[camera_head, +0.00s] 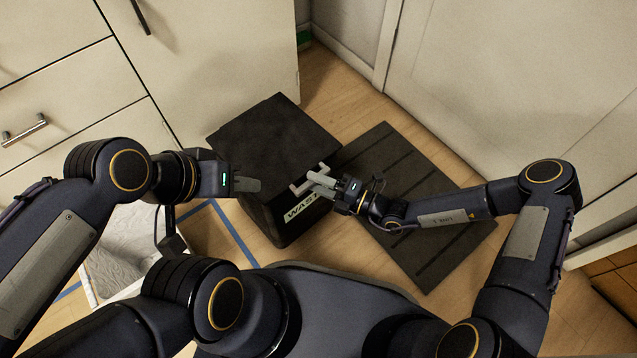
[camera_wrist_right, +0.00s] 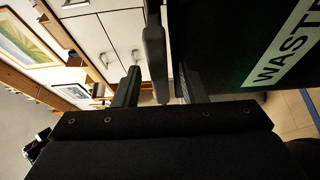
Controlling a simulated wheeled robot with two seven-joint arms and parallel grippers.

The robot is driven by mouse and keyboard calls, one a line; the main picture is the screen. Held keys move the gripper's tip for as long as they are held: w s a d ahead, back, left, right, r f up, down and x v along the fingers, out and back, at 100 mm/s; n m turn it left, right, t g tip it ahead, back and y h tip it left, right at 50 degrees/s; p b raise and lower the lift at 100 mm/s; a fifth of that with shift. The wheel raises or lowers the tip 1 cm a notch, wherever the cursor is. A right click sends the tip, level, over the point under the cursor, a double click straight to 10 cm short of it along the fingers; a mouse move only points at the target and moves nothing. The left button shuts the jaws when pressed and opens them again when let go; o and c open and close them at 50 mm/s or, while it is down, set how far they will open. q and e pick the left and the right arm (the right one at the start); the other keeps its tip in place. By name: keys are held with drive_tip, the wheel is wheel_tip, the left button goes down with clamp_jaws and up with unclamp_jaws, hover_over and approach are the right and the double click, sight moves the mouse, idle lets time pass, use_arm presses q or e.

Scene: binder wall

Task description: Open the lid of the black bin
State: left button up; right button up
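The black bin (camera_head: 262,219) stands on the floor in the middle of the head view, with a white WASTE label (camera_head: 302,207) on its front. Its flat dark lid (camera_head: 275,135) looks closed. My right gripper (camera_head: 318,182) is at the lid's front edge, above the label. In the right wrist view its two fingers (camera_wrist_right: 157,88) are apart, with a grey bar (camera_wrist_right: 155,55), apparently a handle, between them; contact is unclear. The label also shows there (camera_wrist_right: 283,50). My left gripper (camera_head: 250,185) is over the bin's left front side; its finger gap cannot be made out.
A dark ribbed mat (camera_head: 420,220) lies on the wooden floor right of the bin. Pale cabinets (camera_head: 220,50) stand close behind and left of it. A white-lined container (camera_head: 125,245) sits at left near blue floor tape (camera_head: 235,235). A pale door (camera_head: 520,90) is at right.

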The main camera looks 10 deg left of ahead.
clamp_jaws()
drive_tip(key=shift+r, duration=0.1)
